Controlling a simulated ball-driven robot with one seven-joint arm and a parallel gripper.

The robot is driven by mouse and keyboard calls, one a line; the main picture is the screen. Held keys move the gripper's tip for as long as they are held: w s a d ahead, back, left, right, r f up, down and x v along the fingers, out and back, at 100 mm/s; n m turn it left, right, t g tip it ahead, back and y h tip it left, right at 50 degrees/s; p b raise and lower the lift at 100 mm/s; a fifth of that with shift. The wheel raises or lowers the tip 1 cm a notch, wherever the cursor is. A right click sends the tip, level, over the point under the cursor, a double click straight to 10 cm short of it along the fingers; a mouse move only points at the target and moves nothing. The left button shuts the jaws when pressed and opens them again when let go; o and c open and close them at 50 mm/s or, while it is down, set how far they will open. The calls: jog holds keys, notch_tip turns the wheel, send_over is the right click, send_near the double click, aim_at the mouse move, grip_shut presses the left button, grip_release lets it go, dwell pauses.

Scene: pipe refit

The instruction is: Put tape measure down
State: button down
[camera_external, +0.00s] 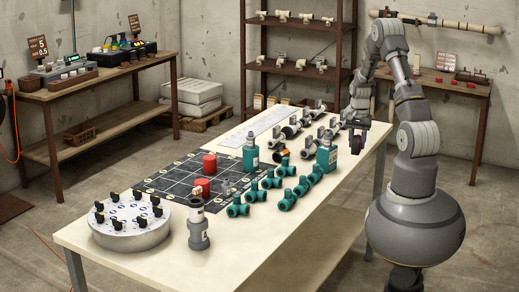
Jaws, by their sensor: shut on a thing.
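My gripper (357,138) is at the end of my arm, over the right edge of the long cream table (230,262), pointing down. It is shut on a small dark thing, taken as the tape measure (357,149). The thing is too small to make out its details. It appears to hang at or just above the tabletop, and I cannot tell whether it touches.
Several teal pipe fittings (287,200) and grey valves stand left of my gripper, with a teal bottle (326,155) close by. A black grid mat (160,182) carries red cylinders (209,164). A round grey base (130,230) stands front left. The table's front right is clear.

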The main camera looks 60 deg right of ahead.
notch_tip(320, 180, up, 2)
jog(key=w+a+n, duration=0.3)
jog(key=a+n, duration=0.1)
jog(key=a, duration=0.8)
jog(key=w+a+n, duration=0.4)
jog(key=a, duration=0.9)
jog(key=s+a+n, duration=0.4)
jog(key=a, duration=0.5)
jog(key=s+a+n, duration=0.4)
jog(key=s+a, duration=0.1)
jog(key=a, duration=0.5)
notch_tip(320, 180, down, 5)
jog(key=w+a+b, duration=0.1)
jog(key=w, duration=0.4)
jog(key=w+a+f+b, duration=0.1)
jog(key=w+a, duration=0.1)
jog(key=w, duration=0.3)
jog(key=w+a+f+b, duration=0.1)
jog(key=w, duration=0.4)
jog(key=shift+w+a+f, duration=0.1)
jog(key=shift+w+a, duration=0.15)
jog(key=shift+a, duration=0.1)
notch_tip(320, 180, down, 4)
jog(key=shift+s+r+b, duration=0.1)
jog(key=shift+r+b, duration=0.1)
jog(key=shift+b, duration=0.8)
jog(key=shift+r, duration=0.15)
